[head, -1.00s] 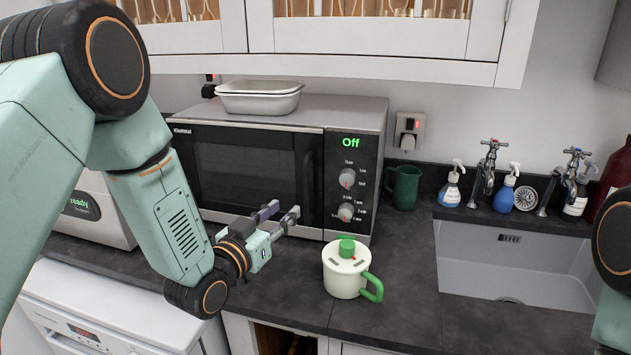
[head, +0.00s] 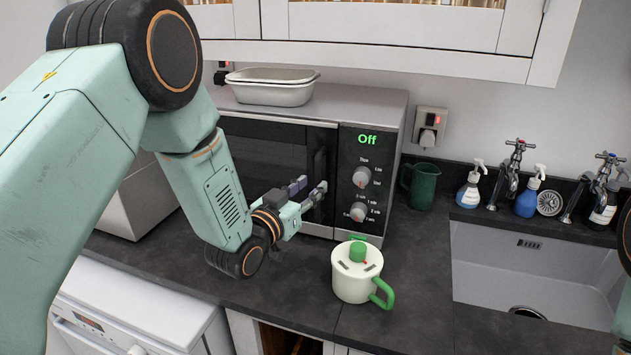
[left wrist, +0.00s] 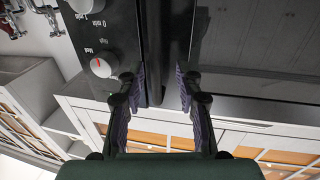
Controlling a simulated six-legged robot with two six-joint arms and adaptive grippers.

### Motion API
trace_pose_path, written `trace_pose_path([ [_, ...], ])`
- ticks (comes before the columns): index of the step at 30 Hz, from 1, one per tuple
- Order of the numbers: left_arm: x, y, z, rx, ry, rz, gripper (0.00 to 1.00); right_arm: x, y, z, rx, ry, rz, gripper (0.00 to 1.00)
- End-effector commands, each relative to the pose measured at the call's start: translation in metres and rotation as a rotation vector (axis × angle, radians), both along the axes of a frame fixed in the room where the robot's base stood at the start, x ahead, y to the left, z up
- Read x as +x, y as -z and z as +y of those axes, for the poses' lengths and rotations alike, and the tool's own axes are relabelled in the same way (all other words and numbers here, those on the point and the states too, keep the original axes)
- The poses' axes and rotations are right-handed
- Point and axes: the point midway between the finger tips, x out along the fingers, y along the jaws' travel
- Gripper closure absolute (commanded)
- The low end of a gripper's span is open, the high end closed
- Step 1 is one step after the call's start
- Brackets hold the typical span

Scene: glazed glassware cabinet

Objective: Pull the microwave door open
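The microwave (head: 375,125) stands on the counter with its dark glass door (head: 270,155) closed; its display reads "Off". The door's dark vertical handle (head: 321,163) is at the door's right side, beside the knob panel. My left gripper (head: 311,186) is at the lower part of the handle, its fingers parted. In the left wrist view, the fingers of my left gripper (left wrist: 158,93) lie on either side of the dark handle (left wrist: 154,50), with a visible gap at the right finger. My right gripper is out of view.
A cream pot (head: 356,274) with a green handle and lid knob stands just in front of the microwave's right side. White dishes (head: 272,92) sit on top of the microwave. A green mug (head: 421,187) and a sink (head: 535,267) are to the right.

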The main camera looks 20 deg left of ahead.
Motion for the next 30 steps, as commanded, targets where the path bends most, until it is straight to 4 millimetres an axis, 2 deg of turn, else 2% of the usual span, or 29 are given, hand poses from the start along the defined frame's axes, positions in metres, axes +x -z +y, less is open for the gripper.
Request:
trace_pose_path([
  [6,0.022,0.000,-0.006,0.001,0.001,0.001,0.65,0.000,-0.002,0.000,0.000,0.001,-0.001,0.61],
  [17,0.029,0.001,-0.008,0.001,0.001,0.001,0.65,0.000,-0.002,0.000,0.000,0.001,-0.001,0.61],
  [30,0.029,0.000,-0.008,0.001,0.002,0.001,1.00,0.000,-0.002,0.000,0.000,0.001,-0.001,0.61],
])
